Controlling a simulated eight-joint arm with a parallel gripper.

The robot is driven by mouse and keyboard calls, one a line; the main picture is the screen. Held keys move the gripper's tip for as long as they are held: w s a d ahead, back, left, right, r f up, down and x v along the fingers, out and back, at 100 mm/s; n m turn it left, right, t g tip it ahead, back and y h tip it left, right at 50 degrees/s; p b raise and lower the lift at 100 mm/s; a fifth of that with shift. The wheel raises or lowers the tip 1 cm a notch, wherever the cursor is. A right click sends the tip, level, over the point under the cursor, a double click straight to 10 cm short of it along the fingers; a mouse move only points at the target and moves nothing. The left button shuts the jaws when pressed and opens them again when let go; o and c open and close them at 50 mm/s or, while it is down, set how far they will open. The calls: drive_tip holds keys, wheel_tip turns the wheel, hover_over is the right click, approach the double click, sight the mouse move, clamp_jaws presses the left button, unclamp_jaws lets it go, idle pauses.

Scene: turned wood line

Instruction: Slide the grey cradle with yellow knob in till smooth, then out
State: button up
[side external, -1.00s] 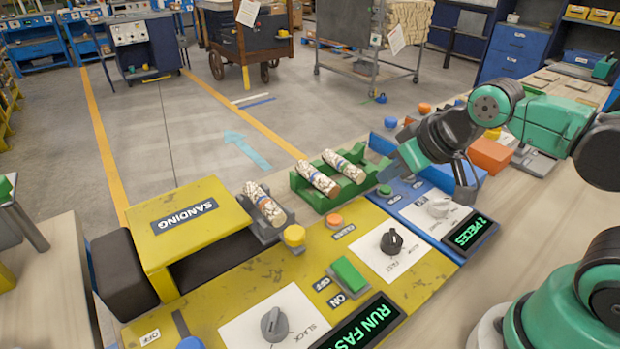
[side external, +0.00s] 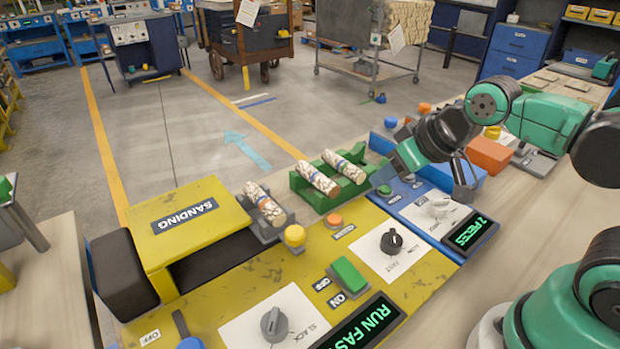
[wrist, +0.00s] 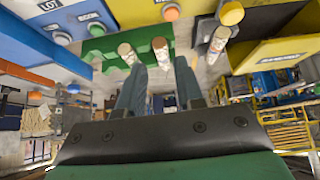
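The grey cradle (side external: 279,233) stands at the mouth of the yellow sanding machine (side external: 205,224), out of its housing, with a bark-covered wood piece (side external: 264,204) lying in it. Its yellow knob (side external: 294,235) is at the near end. In the wrist view the knob (wrist: 231,13) shows at the top right, with the wood piece (wrist: 218,42) beside it. My gripper (side external: 466,184) is well to the right of the cradle, above the blue panel. In the wrist view its two fingers (wrist: 159,83) are apart, with nothing held between them.
A green rack (side external: 323,187) with two wood pieces sits right of the cradle. The yellow panel has a green switch (side external: 348,275), an orange button (side external: 334,220) and dials. One display (side external: 358,326) reads RUN FAST; the blue panel's display (side external: 469,232) reads 2 PIECES.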

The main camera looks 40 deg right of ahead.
drive_tip(key=o, duration=0.6)
drive_tip(key=shift+w+a+r+g, duration=0.25)
drive_tip(key=shift+w+a+g, duration=0.35)
drive_tip(key=shift+w+a, duration=0.25)
drive_tip(key=shift+c, duration=0.2)
drive_tip(key=n+g, duration=0.2)
drive_tip(key=g, duration=0.4)
hover_over(295, 231)
wheel_tip(295, 231, down, 4)
drive_tip(key=shift+d+f, duration=0.15)
drive_tip(key=shift+f, duration=0.1)
drive_tip(key=shift+a+f, duration=0.2)
drive_tip(key=shift+f, duration=2.8)
clamp_jaws()
